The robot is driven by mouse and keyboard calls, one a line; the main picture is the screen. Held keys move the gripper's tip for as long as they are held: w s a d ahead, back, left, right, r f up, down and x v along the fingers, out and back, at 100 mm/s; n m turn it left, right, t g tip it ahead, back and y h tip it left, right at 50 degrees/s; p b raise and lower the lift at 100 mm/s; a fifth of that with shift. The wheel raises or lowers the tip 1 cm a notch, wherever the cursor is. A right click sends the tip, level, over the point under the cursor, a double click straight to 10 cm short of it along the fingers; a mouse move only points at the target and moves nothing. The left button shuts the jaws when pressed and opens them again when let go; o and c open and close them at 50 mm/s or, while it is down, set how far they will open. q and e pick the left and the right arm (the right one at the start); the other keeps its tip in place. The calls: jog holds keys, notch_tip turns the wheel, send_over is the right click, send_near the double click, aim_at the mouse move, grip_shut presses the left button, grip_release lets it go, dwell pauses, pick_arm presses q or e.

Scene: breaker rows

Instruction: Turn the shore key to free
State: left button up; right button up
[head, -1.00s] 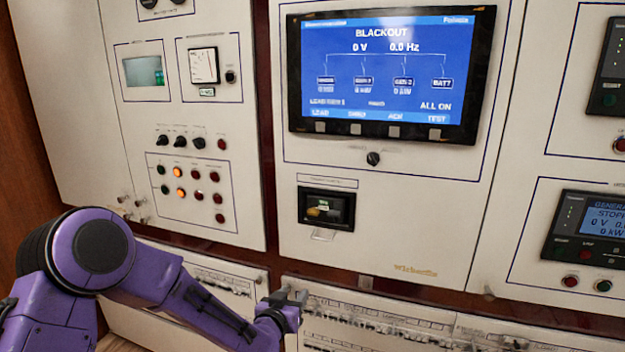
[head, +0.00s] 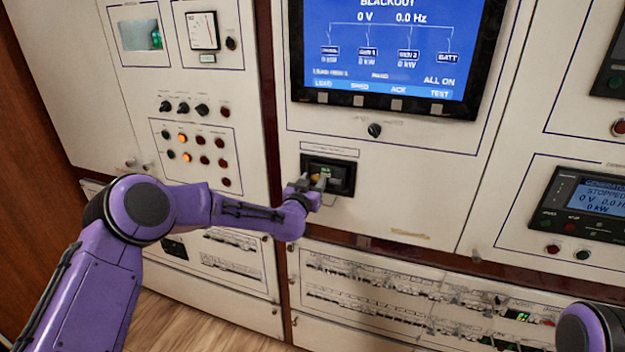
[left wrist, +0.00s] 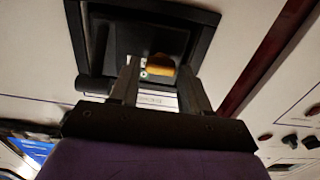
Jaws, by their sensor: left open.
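The shore key looks like a small yellow-orange handle (left wrist: 160,65) in a black recessed unit (head: 343,176) on the middle white panel, below the screen. In the left wrist view the black frame of the unit (left wrist: 85,50) fills the upper middle. My left gripper (head: 316,186) is in front of the left part of the unit. In the left wrist view its two fingers (left wrist: 160,82) are apart, one on each side of the handle's near end. I cannot tell whether they touch it. My right gripper is not in view.
A blue screen (head: 392,45) above reads BLACKOUT, 0 V, 0.0 Hz. A small black knob (head: 374,130) sits between screen and unit. Breaker rows (head: 370,290) lie below. A panel of lamps and buttons (head: 195,150) is to the left, a generator display (head: 590,205) to the right.

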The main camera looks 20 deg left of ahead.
pick_arm(q)
jog(key=c, duration=0.8)
jog(key=shift+o, duration=0.2)
jog(key=shift+f, duration=0.1)
